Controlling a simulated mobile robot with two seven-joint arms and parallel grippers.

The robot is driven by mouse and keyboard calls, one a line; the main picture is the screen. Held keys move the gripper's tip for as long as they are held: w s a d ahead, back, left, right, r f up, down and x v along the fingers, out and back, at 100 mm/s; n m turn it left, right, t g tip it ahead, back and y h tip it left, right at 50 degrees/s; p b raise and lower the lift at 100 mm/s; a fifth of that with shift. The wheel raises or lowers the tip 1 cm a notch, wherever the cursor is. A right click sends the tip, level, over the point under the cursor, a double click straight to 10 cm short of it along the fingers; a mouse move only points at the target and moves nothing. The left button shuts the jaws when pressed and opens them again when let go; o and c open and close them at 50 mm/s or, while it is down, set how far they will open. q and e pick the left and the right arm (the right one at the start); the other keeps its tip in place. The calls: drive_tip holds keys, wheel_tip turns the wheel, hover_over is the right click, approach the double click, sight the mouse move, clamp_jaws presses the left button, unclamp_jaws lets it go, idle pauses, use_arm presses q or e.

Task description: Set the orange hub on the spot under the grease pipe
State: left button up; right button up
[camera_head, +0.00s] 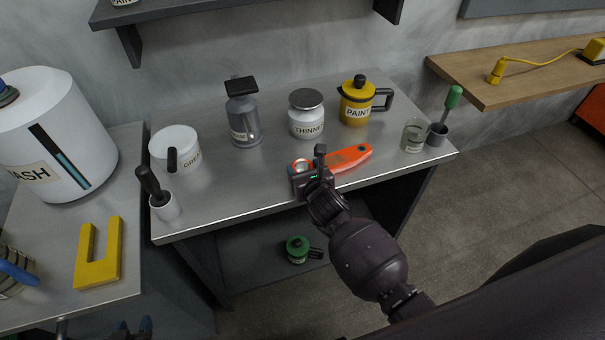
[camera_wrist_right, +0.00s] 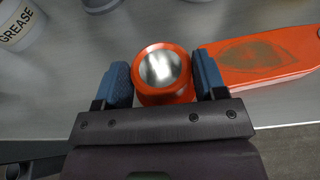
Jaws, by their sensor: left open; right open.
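The orange hub (camera_wrist_right: 162,75), a short round piece with a shiny metal inside, stands on the grey metal table. It also shows near the table's front edge in the head view (camera_head: 301,164), partly covered by my right gripper. My right gripper (camera_wrist_right: 165,82) is open, its blue fingers on either side of the hub; I cannot tell whether they touch it. A white container labelled GREASE (camera_head: 174,147), with a dark handle, stands at the table's left and shows in the wrist view (camera_wrist_right: 18,22). I cannot make out a pipe or marked spot. My left gripper (camera_head: 135,329) is open and empty at the bottom edge.
An orange flat tool (camera_head: 350,157) lies close right of the hub. A grey dispenser (camera_head: 243,117), THINNER jar (camera_head: 306,116) and yellow PAINT pot (camera_head: 358,104) stand behind. A cup with a dark-handled tool (camera_head: 163,204) is at front left. Bare tabletop lies between.

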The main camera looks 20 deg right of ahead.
drive_tip(key=c, duration=0.6)
drive_tip(key=shift+r, duration=0.1)
